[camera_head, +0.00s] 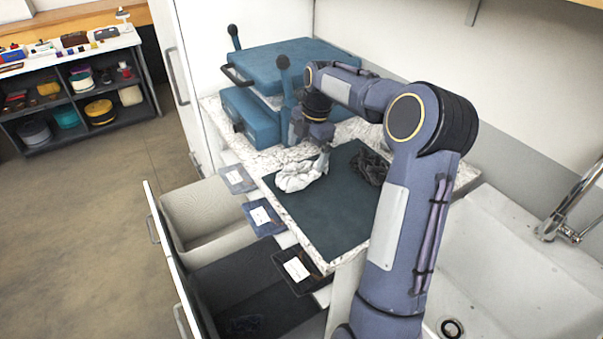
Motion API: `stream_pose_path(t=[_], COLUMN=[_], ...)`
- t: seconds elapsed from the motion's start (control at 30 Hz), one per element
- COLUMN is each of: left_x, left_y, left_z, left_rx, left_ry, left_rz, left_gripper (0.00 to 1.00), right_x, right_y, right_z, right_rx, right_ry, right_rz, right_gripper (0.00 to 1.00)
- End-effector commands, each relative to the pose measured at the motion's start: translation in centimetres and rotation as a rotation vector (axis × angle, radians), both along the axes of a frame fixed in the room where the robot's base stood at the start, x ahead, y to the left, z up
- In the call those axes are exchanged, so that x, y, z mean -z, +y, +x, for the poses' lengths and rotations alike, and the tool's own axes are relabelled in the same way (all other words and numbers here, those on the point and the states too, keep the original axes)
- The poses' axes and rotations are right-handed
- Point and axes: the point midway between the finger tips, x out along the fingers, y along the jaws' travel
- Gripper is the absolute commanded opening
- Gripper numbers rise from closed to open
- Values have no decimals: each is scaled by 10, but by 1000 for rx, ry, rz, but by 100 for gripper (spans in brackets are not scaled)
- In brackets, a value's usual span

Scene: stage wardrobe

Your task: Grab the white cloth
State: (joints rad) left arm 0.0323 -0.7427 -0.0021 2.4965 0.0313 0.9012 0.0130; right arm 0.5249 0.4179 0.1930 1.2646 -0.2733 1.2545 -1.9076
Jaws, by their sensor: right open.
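The white cloth (300,174) lies crumpled on the dark mat (318,219), near its back left edge. My right gripper (324,158) points down at the cloth's upper right side. It is open, with its fingertips at or just above the cloth; whether they touch it I cannot tell. A dark crumpled cloth (369,167) lies on the mat to the right, partly hidden by my right arm. My left gripper is not in view.
Open drawers (205,212) stand below the counter at left, with labelled cards (297,268) along the counter edge. A sink (510,270) with a faucet (566,215) is at right. Shelves (70,90) stand far left.

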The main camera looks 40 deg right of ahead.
Motion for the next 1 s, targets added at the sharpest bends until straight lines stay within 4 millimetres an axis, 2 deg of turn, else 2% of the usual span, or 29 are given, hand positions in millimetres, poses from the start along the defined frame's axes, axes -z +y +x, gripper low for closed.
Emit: stream_pose_path(t=[0.27, 0.5, 0.63, 0.83, 0.87, 1.0], left_x=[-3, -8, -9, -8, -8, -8], left_y=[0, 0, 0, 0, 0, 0], left_z=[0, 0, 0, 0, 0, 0], left_rx=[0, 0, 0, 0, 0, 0], left_ry=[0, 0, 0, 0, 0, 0], left_rz=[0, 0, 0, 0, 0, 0], left_gripper=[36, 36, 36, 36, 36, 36], right_x=[31, 65, 75, 76, 76, 75], right_y=[1, 4, 5, 5, 5, 5], right_z=[4, 9, 10, 10, 10, 10], right_rx=[-9, -10, -9, -8, -8, -8], right_ry=[3, 3, 1, 0, 0, 0], right_rz=[0, 1, 0, -1, -1, -1], right_gripper=[96, 96, 96, 96, 95, 77])
